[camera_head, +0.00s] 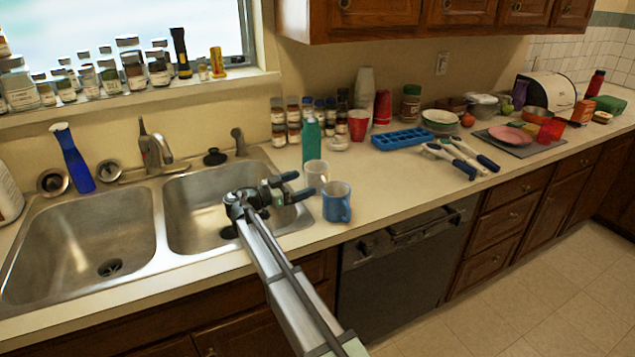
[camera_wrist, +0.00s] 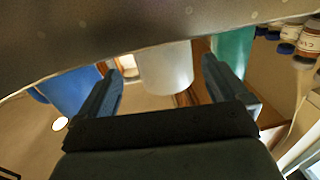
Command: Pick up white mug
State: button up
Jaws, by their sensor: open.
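The white mug (camera_head: 316,170) stands on the counter right of the sink, behind and slightly left of a blue mug (camera_head: 336,208). My gripper (camera_head: 296,186) is just left of the white mug, over the right edge of the sink, pointing at it. Its two fingers are open and spread apart. In the wrist view, the white mug (camera_wrist: 166,70) shows between and beyond my gripper's fingers (camera_wrist: 163,76), with nothing held. The blue mug (camera_wrist: 68,92) is beside the left finger there. I cannot tell whether a finger touches either mug.
A teal bottle (camera_head: 311,140) stands close behind the white mug and shows beside the right finger in the wrist view (camera_wrist: 234,48). Small jars (camera_head: 279,128), a red cup (camera_head: 358,124) and a blue ice tray (camera_head: 403,138) lie farther back. The counter right of the mugs is clear.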

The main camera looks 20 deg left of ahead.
aim_at(306, 180)
jog(key=shift+x, duration=2.6)
jog(key=shift+w+a, duration=0.15)
jog(key=c, duration=1.1)
jog(key=shift+r, duration=0.15)
